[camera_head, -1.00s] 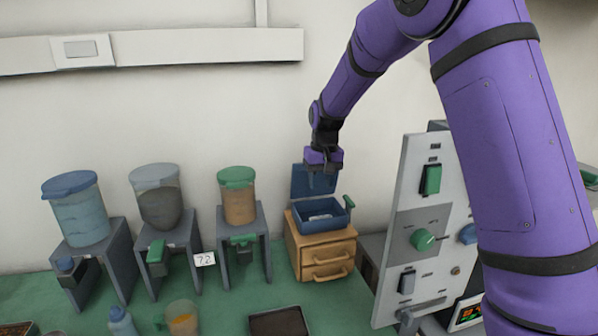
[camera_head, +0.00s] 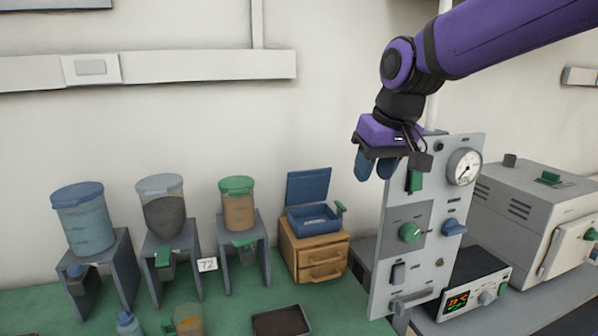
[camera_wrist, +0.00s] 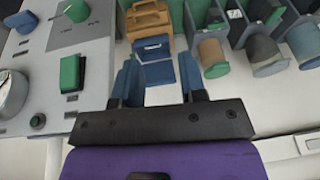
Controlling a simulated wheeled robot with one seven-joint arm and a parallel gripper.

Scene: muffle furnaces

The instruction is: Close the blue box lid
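The blue box (camera_head: 313,218) sits on a small wooden drawer unit (camera_head: 318,257) against the wall. Its lid (camera_head: 308,186) is open and stands up at the back of the box. My gripper (camera_head: 375,167) is in the air to the right of and above the box, in front of the upright control panel. Its two blue fingers are apart with nothing between them. In the wrist view the box (camera_wrist: 153,47) and the open lid (camera_wrist: 158,73) show beyond the gap between the fingers, not touching them.
A grey control panel (camera_head: 381,275) with knobs and a gauge stands right of the box. A furnace (camera_head: 515,215) is farther right. Several lidded containers on grey stands are at the left. A dark tray (camera_head: 281,322) lies on the green bench in front.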

